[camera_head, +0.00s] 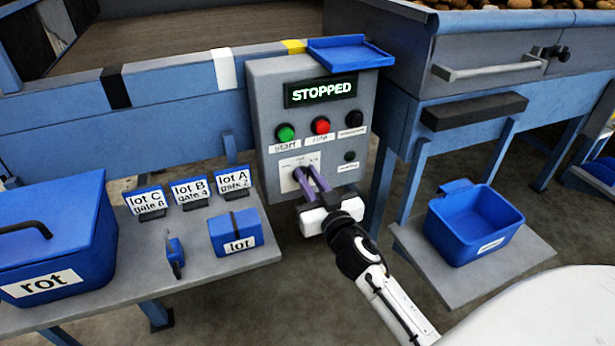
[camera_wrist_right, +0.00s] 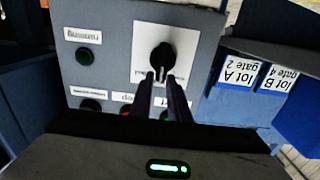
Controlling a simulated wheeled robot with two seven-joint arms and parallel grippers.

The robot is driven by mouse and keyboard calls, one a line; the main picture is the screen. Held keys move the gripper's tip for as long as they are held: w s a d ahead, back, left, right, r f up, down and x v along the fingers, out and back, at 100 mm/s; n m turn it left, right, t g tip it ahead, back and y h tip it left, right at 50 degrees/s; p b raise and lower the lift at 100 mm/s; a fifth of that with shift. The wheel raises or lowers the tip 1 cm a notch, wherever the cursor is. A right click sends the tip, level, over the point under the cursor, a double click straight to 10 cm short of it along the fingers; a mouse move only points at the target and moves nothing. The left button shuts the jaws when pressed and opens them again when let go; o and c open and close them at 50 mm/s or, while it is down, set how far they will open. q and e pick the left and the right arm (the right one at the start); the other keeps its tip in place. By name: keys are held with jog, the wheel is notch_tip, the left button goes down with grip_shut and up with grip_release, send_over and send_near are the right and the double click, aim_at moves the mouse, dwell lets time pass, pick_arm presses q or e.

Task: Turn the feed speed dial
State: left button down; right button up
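The feed speed dial (camera_wrist_right: 162,55) is a black knob on a white plate, low on the grey control panel (camera_head: 262,105). In the head view it is mostly hidden behind the fingertips. My right gripper (camera_head: 304,172) reaches up to the plate with two purple fingers. In the wrist view the right gripper (camera_wrist_right: 161,78) has its fingertips at the knob's edge, with a narrow gap between them. I cannot tell whether they press on the knob. My left gripper is not in view.
The display (camera_head: 320,90) reads STOPPED. A green button (camera_head: 285,132), a red button (camera_head: 321,125) and a black knob (camera_head: 354,119) sit above the dial. A shelf holds lot signs (camera_head: 190,190), a lot box (camera_head: 235,233) and a rot bin (camera_head: 55,240). A blue tray (camera_head: 350,53) tops the panel.

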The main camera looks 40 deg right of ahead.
grip_shut()
jog(key=n, duration=0.3)
jog(key=a+n, duration=0.1)
jog(key=n, duration=0.2)
jog(key=a+f+n, duration=0.1)
jog(key=n, duration=0.1)
jog(key=shift+w+n, duration=0.2)
jog(key=shift+n, duration=0.8)
